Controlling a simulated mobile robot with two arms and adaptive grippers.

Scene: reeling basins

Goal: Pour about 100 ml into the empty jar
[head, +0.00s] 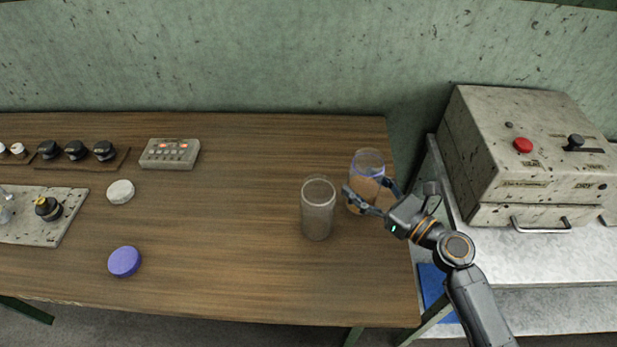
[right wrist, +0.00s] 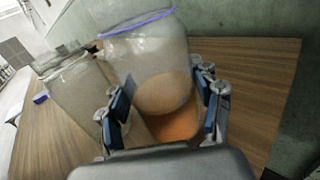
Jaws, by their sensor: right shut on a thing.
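A clear jar with a blue rim (head: 368,162) stands near the table's right end, with orange-brown contents in its lower part. My right gripper (head: 367,198) is shut on this jar, with a finger on either side; the jar also shows between the fingers in the right wrist view (right wrist: 150,60). A second clear jar (head: 318,208) stands upright to its left, and looks empty. It also shows at the left in the right wrist view (right wrist: 78,95), close beside the held jar. I cannot tell whether the held jar is touching the table. My left gripper is out of view.
A blue lid (head: 124,262) and a white lid (head: 120,191) lie on the left of the wooden table (head: 230,260). A control box (head: 170,153) and several dark knobs are at the back left. A machine (head: 530,150) stands right of the table. The table's middle is clear.

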